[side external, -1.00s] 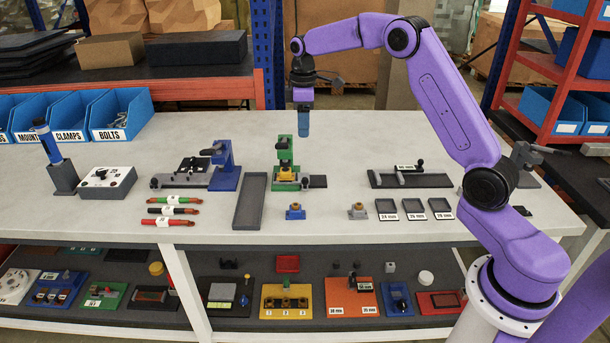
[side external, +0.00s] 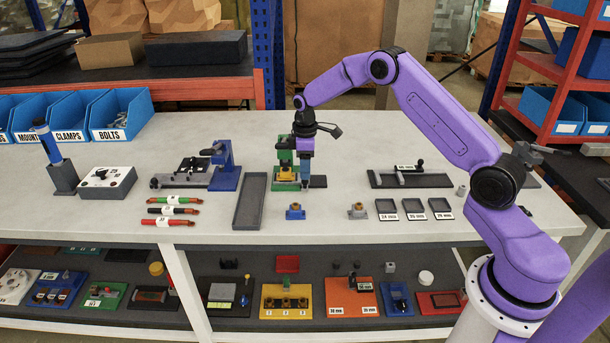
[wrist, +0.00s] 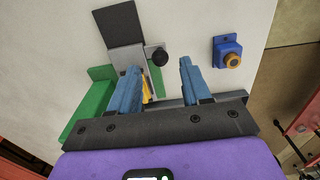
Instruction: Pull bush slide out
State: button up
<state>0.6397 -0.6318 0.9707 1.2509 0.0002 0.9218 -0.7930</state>
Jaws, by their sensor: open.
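The green fixture (side external: 284,143) stands mid-table with a yellow part (side external: 285,174) low in it and a dark flat plate (side external: 318,181) reaching out to its right. My gripper (side external: 305,186) points down at the right side of the fixture. In the wrist view its blue fingers (wrist: 159,68) are apart, with the knob in line with the gap between them. Contact with the knob cannot be told.
A blue block with a brass bush (side external: 295,212) stands in front of the fixture, and a grey one (side external: 357,211) to its right. A long dark tray (side external: 250,202) lies left of the fixture. A blue press-like stand (side external: 224,168) is farther left.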

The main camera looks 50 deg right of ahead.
jog(key=shift+f, duration=1.65)
grip_shut()
jog(key=shift+s+d, duration=3.2)
jog(key=shift+d, duration=0.05)
jog(key=shift+c, duration=0.9)
grip_release()
jog(key=shift+o, duration=0.9)
jog(key=shift+a, duration=0.1)
